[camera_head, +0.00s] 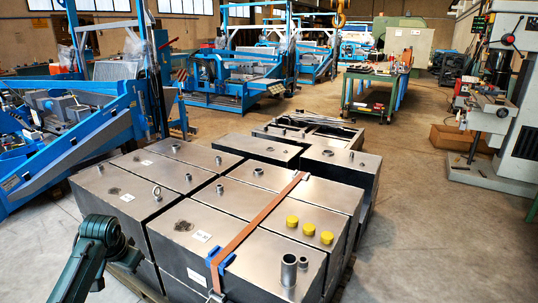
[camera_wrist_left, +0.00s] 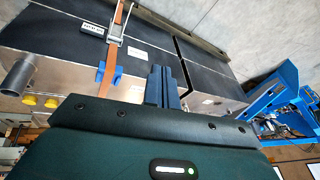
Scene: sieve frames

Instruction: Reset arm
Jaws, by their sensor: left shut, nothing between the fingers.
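My left gripper (camera_wrist_left: 164,76) shows in the left wrist view, its two dark fingers side by side and shut with nothing held between them. In the head view only a dark green part of my left arm shows, low at the left edge of the metal boxes; the fingers are not visible there. My right arm and right gripper are in neither view.
Large metal boxes (camera_head: 260,197), bound by an orange strap (camera_head: 258,217), stand close in front. Yellow caps (camera_head: 309,230) sit on top. Blue machines (camera_head: 78,132) stand left, a green workbench (camera_head: 368,93) behind. Floor at right (camera_head: 430,235) is free.

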